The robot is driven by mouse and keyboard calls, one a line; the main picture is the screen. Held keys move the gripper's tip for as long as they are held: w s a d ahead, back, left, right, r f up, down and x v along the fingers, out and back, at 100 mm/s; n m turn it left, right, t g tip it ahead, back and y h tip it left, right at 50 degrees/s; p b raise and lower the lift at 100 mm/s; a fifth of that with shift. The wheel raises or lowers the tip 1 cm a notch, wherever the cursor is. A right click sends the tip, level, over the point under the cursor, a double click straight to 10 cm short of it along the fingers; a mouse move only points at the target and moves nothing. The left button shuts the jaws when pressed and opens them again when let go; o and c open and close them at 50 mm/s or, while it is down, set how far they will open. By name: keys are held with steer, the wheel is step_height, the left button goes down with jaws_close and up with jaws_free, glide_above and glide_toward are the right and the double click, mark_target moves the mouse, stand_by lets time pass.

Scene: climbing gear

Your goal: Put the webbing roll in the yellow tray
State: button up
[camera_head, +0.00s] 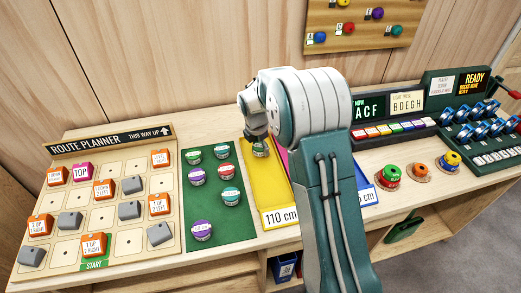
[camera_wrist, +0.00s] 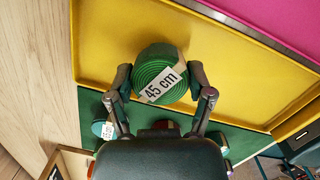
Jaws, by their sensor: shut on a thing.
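A green webbing roll (camera_wrist: 158,62) with a white "45 cm" label is between the two fingers of my gripper (camera_wrist: 160,73) in the wrist view. My gripper is shut on it. The yellow tray (camera_wrist: 245,58) lies behind the roll in that view. In the head view, the yellow tray (camera_head: 266,190) has a "110 cm" label on its front. The roll (camera_head: 261,149) shows partly below my gripper, over the upper part of the tray. I cannot tell whether it touches the tray floor.
A green mat (camera_head: 225,228) left of the tray holds several other rolls, including a purple one (camera_head: 202,230). A pink tray (camera_head: 283,158) adjoins the yellow one, partly hidden by my arm. A route planner board (camera_head: 128,242) stands left. Coloured buttons (camera_head: 390,173) are right.

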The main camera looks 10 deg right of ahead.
steer(key=shift+f, duration=0.85)
steer(key=o, duration=1.1)
